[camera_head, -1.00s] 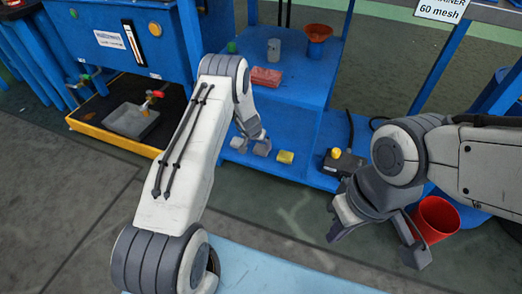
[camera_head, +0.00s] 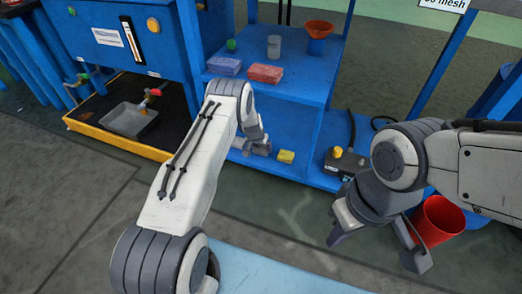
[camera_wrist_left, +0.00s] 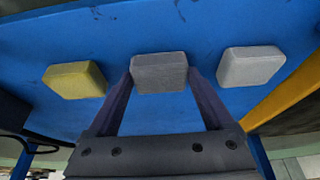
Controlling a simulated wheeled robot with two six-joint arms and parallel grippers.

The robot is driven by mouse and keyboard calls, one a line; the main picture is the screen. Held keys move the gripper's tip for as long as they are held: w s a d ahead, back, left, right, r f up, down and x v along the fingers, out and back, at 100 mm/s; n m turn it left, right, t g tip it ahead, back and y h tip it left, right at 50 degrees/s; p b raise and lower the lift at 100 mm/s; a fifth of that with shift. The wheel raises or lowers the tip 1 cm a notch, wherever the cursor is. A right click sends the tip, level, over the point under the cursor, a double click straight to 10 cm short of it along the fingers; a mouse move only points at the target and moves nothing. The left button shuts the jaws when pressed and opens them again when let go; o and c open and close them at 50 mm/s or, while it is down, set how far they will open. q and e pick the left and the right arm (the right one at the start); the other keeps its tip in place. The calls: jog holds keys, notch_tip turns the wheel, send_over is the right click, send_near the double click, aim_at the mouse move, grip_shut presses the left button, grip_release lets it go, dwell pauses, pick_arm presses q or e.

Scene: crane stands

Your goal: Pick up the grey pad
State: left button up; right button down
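A dark grey pad (camera_wrist_left: 158,72) lies between the fingertips of my left gripper (camera_wrist_left: 160,82) in the left wrist view. The fingers stand apart, one on each side of it, with very little gap; whether they touch it I cannot tell. A lighter grey pad (camera_wrist_left: 250,66) lies to its right and a yellow pad (camera_wrist_left: 75,80) to its left. In the head view my left gripper (camera_head: 258,146) is at the low blue shelf and mostly hides the dark grey pad. The yellow pad (camera_head: 286,156) shows just right of it. My right gripper (camera_head: 378,250) is open and empty, away from the pads.
The upper blue shelf (camera_head: 290,92) carries a purple pad (camera_head: 223,66), a red pad (camera_head: 265,73), a green block, a grey cup and an orange funnel (camera_head: 318,31). A dark box with a yellow knob (camera_head: 337,152) sits right of the yellow pad. A red bucket (camera_head: 437,220) stands near my right gripper.

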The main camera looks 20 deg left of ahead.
aim_at(263, 152)
pick_arm(q)
jog(key=c, duration=0.7)
jog(key=shift+r, duration=0.1)
jog(key=shift+r+p, duration=0.55)
jog(key=shift+r, duration=0.1)
notch_tip(263, 152, up, 3)
jog(key=shift+f+p, duration=0.1)
jog(key=shift+p, duration=0.9)
jog(key=shift+s+d+r+p, duration=0.45)
jog(key=shift+s+d+r, duration=0.25)
jog(key=shift+s+r, duration=0.15)
jog(key=shift+s+d+r+b, duration=0.85)
jog(key=shift+s+d+b, duration=0.05)
jog(key=shift+s+b, duration=0.4)
jog(key=shift+s+d+r+b, duration=0.85)
jog(key=shift+s+d+b, duration=0.1)
jog(key=shift+s+b, duration=0.35)
jog(key=shift+s+d+r+b, duration=0.9)
jog(key=shift+s+b, duration=0.3)
jog(key=shift+s, duration=0.1)
